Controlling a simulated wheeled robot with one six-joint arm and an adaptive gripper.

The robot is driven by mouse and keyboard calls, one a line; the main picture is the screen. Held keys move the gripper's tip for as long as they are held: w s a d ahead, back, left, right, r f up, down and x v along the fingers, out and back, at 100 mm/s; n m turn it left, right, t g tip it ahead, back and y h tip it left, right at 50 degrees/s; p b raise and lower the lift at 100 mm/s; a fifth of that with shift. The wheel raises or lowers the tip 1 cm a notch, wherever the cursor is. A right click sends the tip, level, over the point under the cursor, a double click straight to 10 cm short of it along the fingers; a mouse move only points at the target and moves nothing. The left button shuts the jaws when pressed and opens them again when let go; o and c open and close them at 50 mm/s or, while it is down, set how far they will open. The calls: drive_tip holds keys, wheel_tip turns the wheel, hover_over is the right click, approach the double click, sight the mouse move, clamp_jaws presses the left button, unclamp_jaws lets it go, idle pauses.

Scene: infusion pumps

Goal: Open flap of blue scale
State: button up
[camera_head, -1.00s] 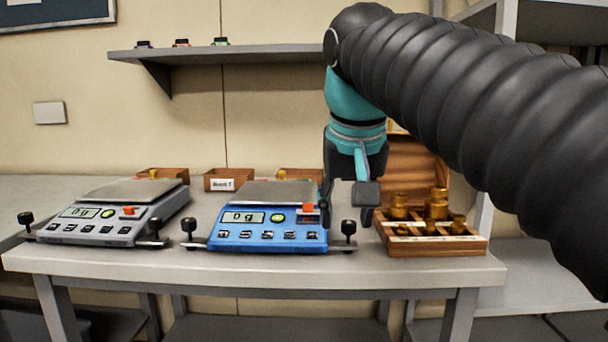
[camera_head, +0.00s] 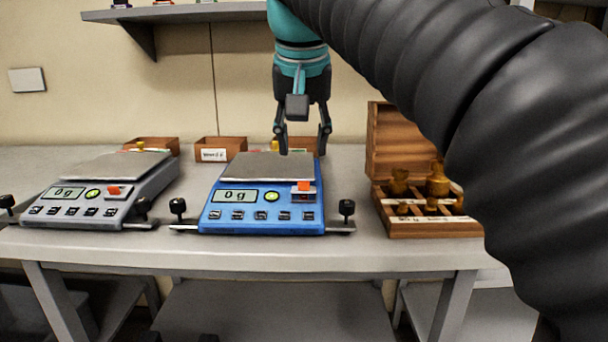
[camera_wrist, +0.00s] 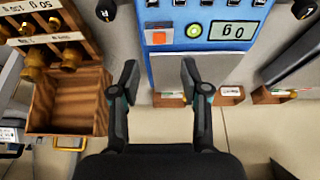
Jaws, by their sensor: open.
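The blue scale (camera_head: 262,222) stands on the table in the middle of the head view, its display reading 0 g. A small orange-red piece (camera_head: 304,186) sits at the right of its front panel, beside the green button (camera_head: 271,197). The grey weighing plate (camera_head: 268,166) lies behind the panel. In the wrist view the scale (camera_wrist: 203,13) appears upside down, with the orange piece (camera_wrist: 159,38) and the plate (camera_wrist: 171,72) showing. My gripper (camera_head: 304,152) is open and empty, over the rear right part of the plate, pointing down. Its fingers (camera_wrist: 160,80) touch nothing that I can see.
A grey scale (camera_head: 86,206) stands to the left. An open wooden box of brass weights (camera_head: 425,228) stands to the right. Small wooden bins (camera_head: 220,148) line the back. Black-knobbed feet (camera_head: 347,208) flank the blue scale.

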sight(304, 192)
drive_tip(key=b+x, duration=0.1)
drive_tip(key=x, duration=0.6)
drive_tip(key=shift+w+f, duration=0.15)
drive_tip(key=shift+f, duration=0.2)
clamp_jaws()
